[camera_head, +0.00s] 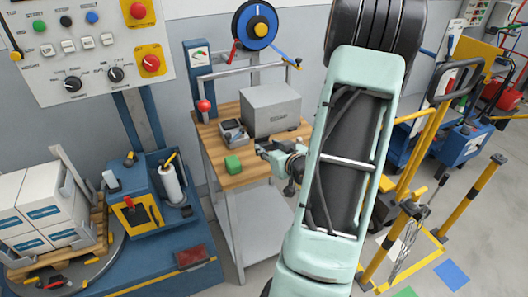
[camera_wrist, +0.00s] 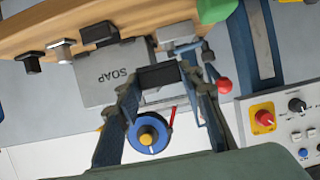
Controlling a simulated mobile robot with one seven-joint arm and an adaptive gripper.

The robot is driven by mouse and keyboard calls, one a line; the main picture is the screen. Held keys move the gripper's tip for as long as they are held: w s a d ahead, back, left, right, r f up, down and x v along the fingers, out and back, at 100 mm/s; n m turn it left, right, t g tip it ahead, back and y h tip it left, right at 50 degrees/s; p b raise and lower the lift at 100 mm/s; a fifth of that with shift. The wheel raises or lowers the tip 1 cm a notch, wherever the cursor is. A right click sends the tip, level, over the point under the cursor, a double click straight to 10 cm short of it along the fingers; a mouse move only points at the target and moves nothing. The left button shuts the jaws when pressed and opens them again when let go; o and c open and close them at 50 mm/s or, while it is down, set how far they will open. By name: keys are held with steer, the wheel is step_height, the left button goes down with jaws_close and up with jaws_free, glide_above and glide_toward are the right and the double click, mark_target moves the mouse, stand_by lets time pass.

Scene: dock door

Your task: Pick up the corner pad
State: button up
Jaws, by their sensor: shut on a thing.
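My gripper (camera_wrist: 162,82) is shut on a small dark block (camera_wrist: 158,76), which I take to be the corner pad. The block sits between the fingertips in the wrist view, in front of the grey SOAP box (camera_wrist: 108,75). In the head view my gripper (camera_head: 264,150) is low over the front of the wooden bench (camera_head: 208,152), right of a green block (camera_head: 233,165). The held block is too small there to make out. I cannot tell whether it touches the bench top.
The grey box (camera_head: 270,110) stands at the back of the bench, with a small grey device (camera_head: 233,132) to its left. A red ball knob (camera_head: 204,105) is at the bench's left edge. Several small dark items, one a black piece (camera_wrist: 100,34), lie along the bench in the wrist view.

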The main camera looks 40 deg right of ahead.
steer(key=p+v, duration=0.3)
steer(key=v, duration=0.3)
steer(key=shift+r, duration=0.4)
